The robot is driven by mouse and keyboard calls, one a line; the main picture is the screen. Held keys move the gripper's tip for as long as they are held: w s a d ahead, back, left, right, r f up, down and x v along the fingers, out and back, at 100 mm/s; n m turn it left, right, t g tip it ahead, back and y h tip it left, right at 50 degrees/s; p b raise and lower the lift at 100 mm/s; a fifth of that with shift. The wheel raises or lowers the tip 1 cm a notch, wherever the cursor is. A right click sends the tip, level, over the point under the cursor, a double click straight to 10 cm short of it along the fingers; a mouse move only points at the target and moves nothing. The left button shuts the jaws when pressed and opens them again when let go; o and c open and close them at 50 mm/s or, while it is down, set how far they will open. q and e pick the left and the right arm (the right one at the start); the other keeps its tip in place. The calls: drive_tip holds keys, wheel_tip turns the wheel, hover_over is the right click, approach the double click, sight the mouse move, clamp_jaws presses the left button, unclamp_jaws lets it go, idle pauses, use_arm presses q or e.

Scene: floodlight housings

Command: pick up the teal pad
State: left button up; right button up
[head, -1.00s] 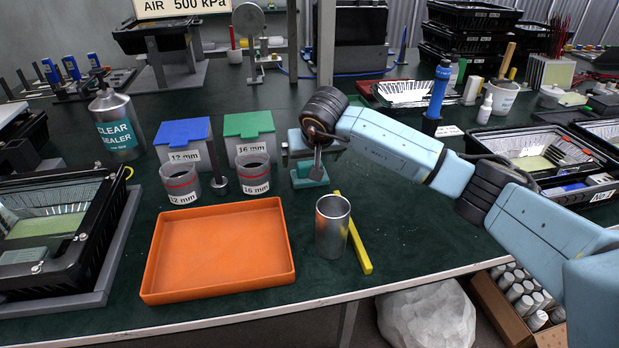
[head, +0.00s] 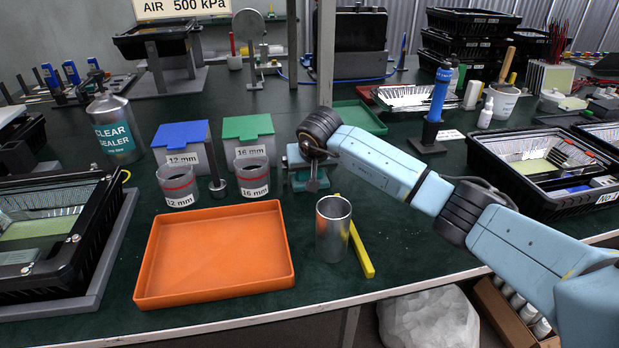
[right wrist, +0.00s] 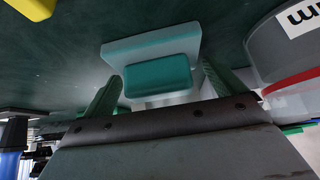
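The teal pad (right wrist: 158,77) shows in the right wrist view as a rounded teal block in front of a paler block. My right gripper (right wrist: 162,76) is open, with one finger on each side of the pad. I see no clear contact between fingers and pad. In the head view my right gripper (head: 312,182) points down at a teal-and-grey fixture behind the metal cup; the wrist and gripper hide most of it, and the pad cannot be made out clearly there. My left gripper is not in view.
An orange tray (head: 216,254), a metal cup (head: 332,232) and a yellow bar (head: 361,252) lie in front. Two labelled cups, the 12 mm cup (head: 178,188) and the 16 mm cup (head: 252,180), stand left of the gripper. Bench right of the yellow bar is clear.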

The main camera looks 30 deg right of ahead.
drive_tip(key=c, duration=0.7)
drive_tip(key=shift+c, duration=0.2)
drive_tip(key=shift+r, duration=0.5)
wheel_tip(320, 180, up, 8)
drive_tip(key=p, duration=0.2)
drive_tip(key=shift+p, duration=0.35)
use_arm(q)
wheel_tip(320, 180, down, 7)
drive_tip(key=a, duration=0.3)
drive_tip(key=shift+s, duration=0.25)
use_arm(e)
drive_tip(key=shift+r, duration=0.5)
